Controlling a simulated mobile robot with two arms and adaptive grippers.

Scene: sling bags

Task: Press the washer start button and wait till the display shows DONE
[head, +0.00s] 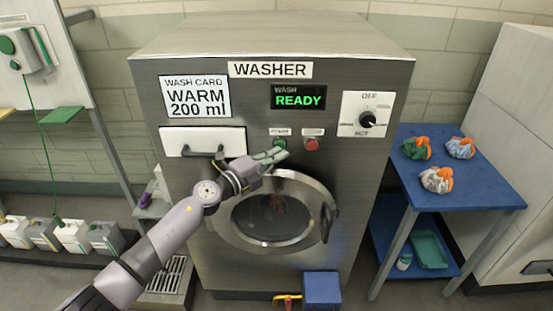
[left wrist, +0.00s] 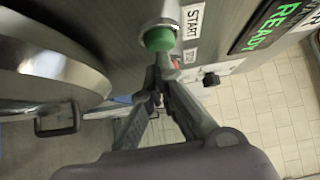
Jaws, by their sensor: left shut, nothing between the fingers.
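The washer (head: 300,60) is a grey metal cabinet with a round glass door (head: 270,215). Its display (head: 298,96) reads WASH READY in green. The green start button (head: 279,143) sits below the display, left of a red button (head: 312,144). My left gripper (head: 282,150) is shut and empty, its tips just below the green button. In the left wrist view the button (left wrist: 159,39) is close to the shut fingertips (left wrist: 163,62), under the START label (left wrist: 193,20). I cannot tell whether they touch. My right gripper is not in view.
A card (head: 196,97) reads WARM 200 ml. A dial (head: 367,119) is at the panel's right and a drawer (head: 204,141) at its left. A blue table (head: 455,190) with several small bags stands at right. Several containers (head: 72,236) stand at lower left.

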